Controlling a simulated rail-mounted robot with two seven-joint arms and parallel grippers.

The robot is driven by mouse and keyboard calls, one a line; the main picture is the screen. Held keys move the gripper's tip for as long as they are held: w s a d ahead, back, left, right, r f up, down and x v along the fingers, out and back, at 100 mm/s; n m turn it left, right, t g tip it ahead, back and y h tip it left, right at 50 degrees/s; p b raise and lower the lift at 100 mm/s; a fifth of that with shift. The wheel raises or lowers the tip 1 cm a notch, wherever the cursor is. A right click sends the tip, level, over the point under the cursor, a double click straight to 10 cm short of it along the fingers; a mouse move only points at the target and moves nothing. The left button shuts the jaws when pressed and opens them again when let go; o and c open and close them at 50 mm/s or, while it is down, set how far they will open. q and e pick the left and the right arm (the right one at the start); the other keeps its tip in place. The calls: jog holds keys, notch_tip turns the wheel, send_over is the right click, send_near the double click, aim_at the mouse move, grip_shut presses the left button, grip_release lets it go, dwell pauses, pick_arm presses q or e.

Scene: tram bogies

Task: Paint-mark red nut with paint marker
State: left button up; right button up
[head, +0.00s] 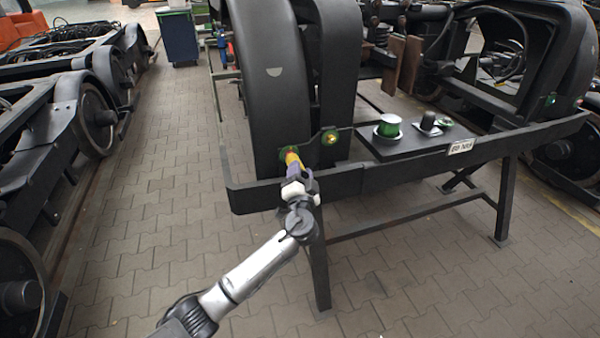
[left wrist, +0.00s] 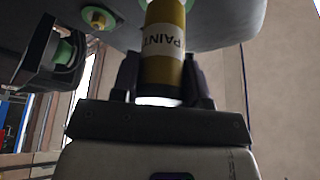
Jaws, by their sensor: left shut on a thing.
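My left gripper (head: 298,174) is shut on a yellow paint marker (head: 291,158). In the left wrist view the marker (left wrist: 165,55) stands between the fingers (left wrist: 163,82), with a white PAINT label. Its far end runs out of the picture top, so its tip is hidden. In the head view the marker overlaps a green washer (head: 284,154) on the bogie's front; I cannot tell whether it touches. A brass-coloured nut on a green washer (head: 330,137) is to the right. The left wrist view shows a nut with green washer (left wrist: 97,18). No nut looks clearly red. My right gripper is not in view.
A black stand (head: 400,180) carries the bogie with large dark curved covers (head: 275,90). Its black plate holds a green-and-white container (head: 389,127), a black knob (head: 428,122) and a small green part (head: 445,123). Other bogies (head: 95,115) stand left. Paved floor (head: 180,200) is free between.

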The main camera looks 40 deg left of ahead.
pick_arm(q)
jog(key=shift+s+d, duration=0.5)
jog(key=shift+d, duration=0.35)
jog(key=shift+s+d, duration=0.55)
jog(key=shift+d, duration=0.25)
jog(key=shift+s+d, duration=0.5)
jog(key=shift+d, duration=0.35)
